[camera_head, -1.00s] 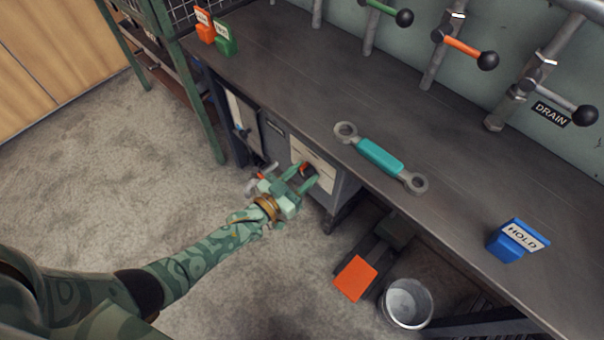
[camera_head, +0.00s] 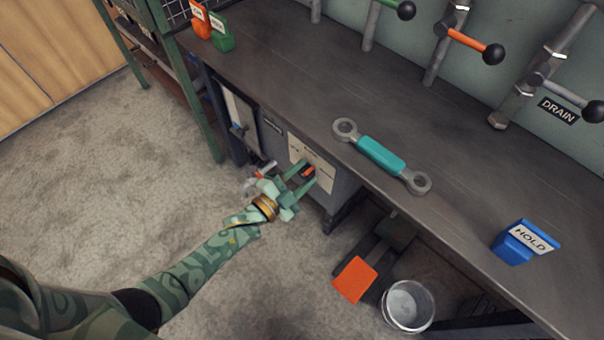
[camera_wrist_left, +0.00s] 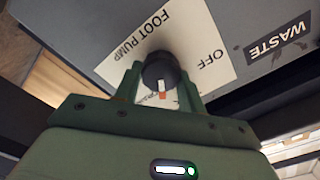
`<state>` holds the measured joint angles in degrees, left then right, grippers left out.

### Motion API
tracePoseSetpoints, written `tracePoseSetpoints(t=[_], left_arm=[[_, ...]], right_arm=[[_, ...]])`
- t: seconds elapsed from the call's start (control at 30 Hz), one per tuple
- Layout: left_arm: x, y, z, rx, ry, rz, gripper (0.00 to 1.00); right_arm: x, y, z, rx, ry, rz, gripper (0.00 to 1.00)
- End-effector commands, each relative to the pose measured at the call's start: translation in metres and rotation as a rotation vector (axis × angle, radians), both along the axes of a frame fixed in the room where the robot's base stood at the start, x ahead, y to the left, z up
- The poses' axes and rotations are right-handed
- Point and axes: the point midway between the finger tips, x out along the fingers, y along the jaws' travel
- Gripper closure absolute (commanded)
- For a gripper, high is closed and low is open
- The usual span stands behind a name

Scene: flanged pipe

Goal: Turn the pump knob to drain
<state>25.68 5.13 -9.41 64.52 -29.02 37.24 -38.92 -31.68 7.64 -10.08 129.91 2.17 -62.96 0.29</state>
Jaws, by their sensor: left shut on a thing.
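The pump knob (camera_wrist_left: 161,72) is dark and round with a pale and orange pointer mark. It sits on a white label plate (camera_wrist_left: 170,28) reading FOOT PUMP and OFF, on the front of a grey cabinet under the bench. My left gripper (camera_wrist_left: 160,85) is shut on the knob, one green finger on each side. In the head view my left gripper (camera_head: 303,176) reaches the plate (camera_head: 321,160), and the orange mark shows between its fingers. The lower lettering on the plate is hidden behind the gripper. My right gripper is not in view.
An orange pedal (camera_head: 355,279) and a metal bucket (camera_head: 407,306) stand below. A DRAIN sign (camera_head: 558,110) hangs by the pipe valves. Floor at left is clear.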

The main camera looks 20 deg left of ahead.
Motion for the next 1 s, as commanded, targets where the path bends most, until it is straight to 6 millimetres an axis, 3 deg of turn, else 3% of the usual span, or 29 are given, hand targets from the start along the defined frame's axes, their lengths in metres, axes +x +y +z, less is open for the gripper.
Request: tracePoseSetpoints(t=[0.5,1.0], left_arm=[[-0.002,0.0,-0.006,0.366,-0.124,-0.001,0.83],[-0.002,-0.001,-0.005,0.468,-0.162,-0.002,0.83]], right_arm=[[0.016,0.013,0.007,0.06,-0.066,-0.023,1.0],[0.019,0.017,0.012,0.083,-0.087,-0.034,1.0]])
